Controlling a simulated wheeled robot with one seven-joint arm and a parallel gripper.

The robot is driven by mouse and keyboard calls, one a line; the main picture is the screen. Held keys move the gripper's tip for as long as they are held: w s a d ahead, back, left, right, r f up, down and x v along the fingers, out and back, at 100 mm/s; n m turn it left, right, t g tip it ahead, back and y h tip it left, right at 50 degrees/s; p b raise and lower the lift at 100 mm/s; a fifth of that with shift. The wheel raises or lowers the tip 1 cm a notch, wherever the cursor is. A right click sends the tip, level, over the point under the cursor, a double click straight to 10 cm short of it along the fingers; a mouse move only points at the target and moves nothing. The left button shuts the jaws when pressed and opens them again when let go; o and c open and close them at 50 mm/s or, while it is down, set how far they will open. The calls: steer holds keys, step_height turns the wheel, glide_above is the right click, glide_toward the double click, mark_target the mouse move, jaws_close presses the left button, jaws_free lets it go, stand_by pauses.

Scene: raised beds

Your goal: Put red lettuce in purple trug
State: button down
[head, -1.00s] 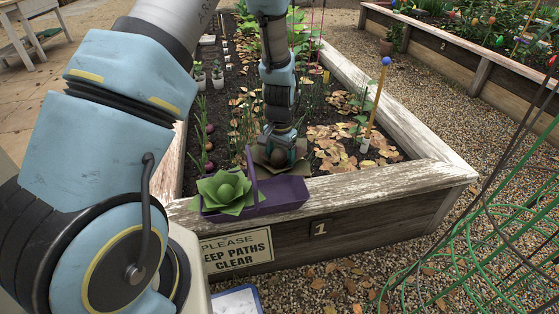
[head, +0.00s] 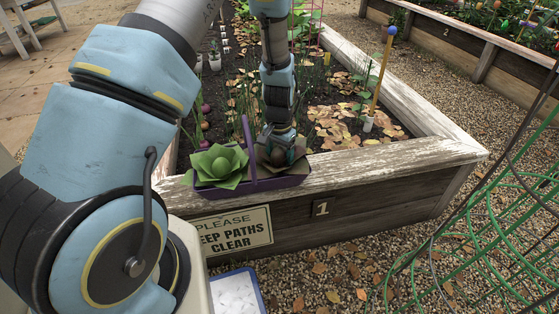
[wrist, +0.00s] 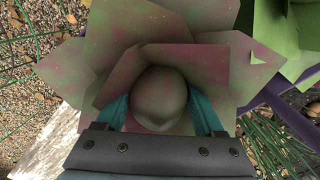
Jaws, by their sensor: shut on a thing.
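The red lettuce (head: 266,156), with dull brownish-pink leaves, is in my gripper (head: 279,150). In the wrist view, the lettuce (wrist: 160,50) fills the middle, and its round heart sits between the teal fingers of my gripper (wrist: 160,112). The purple trug (head: 262,185) stands on the near wooden edge of the bed, its tall handle upright. A green lettuce (head: 220,166) sits in its left half. The red lettuce is at the right half, right of the handle, with its leaves at rim height. I cannot tell whether it touches the trug's floor.
The raised bed (head: 350,158) has soil, dry leaves and several plants behind the trug. A stake with a blue ball (head: 391,31) stands in it at right. A sign (head: 233,231) is on the front board. Green wire hoops (head: 470,230) stand at right on the gravel.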

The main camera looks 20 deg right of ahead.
jaws_free()
steer(key=shift+r, duration=0.1)
stand_by(0.4)
step_height(320, 180, up, 12)
steer(key=p, duration=1)
stand_by(0.3)
stand_by(0.4)
